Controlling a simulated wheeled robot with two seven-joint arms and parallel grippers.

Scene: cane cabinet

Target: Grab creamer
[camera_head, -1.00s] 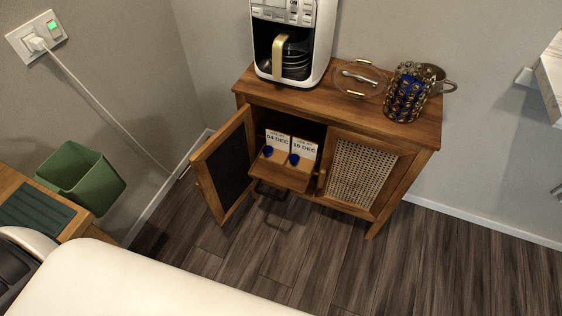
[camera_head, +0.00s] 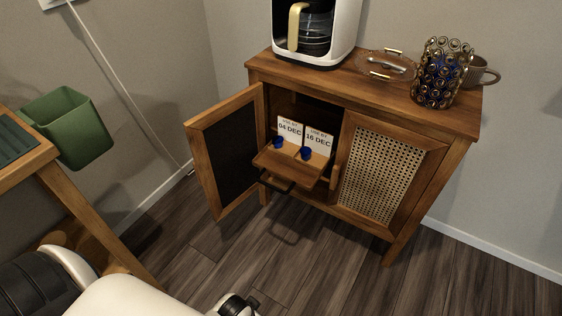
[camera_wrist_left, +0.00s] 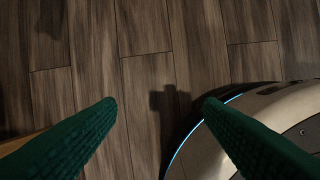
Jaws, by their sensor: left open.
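Two small dark blue creamer cups stand on a pulled-out wooden tray (camera_head: 275,168) in the cabinet's open left side. The left cup (camera_head: 278,142) is in front of a card reading "04 DEC". The right cup (camera_head: 306,153) is in front of a card that appears to read "16 DEC". My left gripper (camera_wrist_left: 160,104) shows its two green fingers wide apart and empty, over the wood floor. My left arm comes in at the bottom of the head view, well short of the tray; its fingers do not show there. My right gripper is not in view.
The cabinet's left door (camera_head: 230,152) stands open; the cane right door (camera_head: 382,175) is shut. A coffee maker (camera_head: 345,30), glass tray (camera_head: 385,66), pod holder (camera_head: 440,75) and mug (camera_head: 476,75) are on top. A green bin (camera_head: 78,127) hangs at left. Floor before the cabinet is clear.

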